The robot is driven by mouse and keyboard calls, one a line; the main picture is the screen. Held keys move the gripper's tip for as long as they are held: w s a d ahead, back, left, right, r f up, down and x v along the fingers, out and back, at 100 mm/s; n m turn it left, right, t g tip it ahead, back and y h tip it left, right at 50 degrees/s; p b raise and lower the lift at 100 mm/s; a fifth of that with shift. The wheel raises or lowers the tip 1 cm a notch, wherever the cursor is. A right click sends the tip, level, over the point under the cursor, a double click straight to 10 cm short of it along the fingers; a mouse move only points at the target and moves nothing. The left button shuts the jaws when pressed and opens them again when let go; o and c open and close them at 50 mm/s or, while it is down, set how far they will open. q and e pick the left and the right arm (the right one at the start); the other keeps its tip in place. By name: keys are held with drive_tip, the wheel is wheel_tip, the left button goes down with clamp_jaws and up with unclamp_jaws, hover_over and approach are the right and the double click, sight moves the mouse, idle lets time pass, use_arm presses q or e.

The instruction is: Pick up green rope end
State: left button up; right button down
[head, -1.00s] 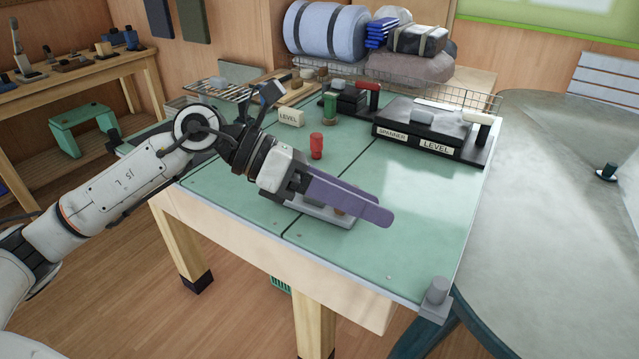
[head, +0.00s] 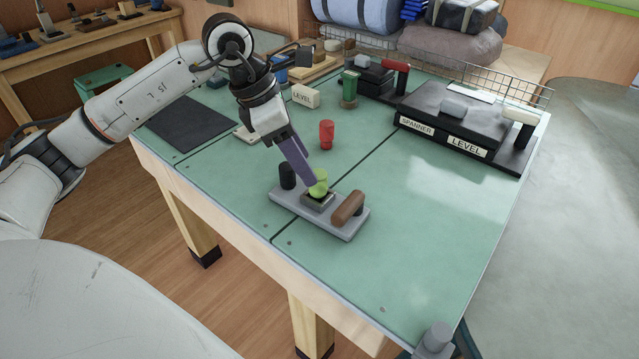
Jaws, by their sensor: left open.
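A lime-green piece (head: 320,178), which looks like the green rope end, stands in a small dark square holder (head: 318,201) on a grey tray (head: 345,233). My left gripper (head: 309,182) points down at it with long purple fingers. The fingertips are right beside the green piece on its left; whether they touch or straddle it I cannot tell. The gripper is open. On the same tray are a black peg (head: 288,176) to the left and a brown rounded piece (head: 348,208) to the right. My right gripper is not in view.
A red peg (head: 327,134) stands behind the tray. The green tabletop (head: 420,240) is clear at right and front.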

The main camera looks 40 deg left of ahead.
sight(316, 174)
use_arm(q)
drive_tip(key=f, duration=0.1)
drive_tip(key=w+d+f, duration=0.1)
drive_tip(key=d+f, duration=0.1)
drive_tip(key=shift+w+f+p, duration=0.3)
drive_tip(key=shift+w+f, duration=0.05)
drive_tip(key=shift+w+d+f, duration=0.15)
drive_tip(key=shift+f, duration=0.35)
clamp_jaws()
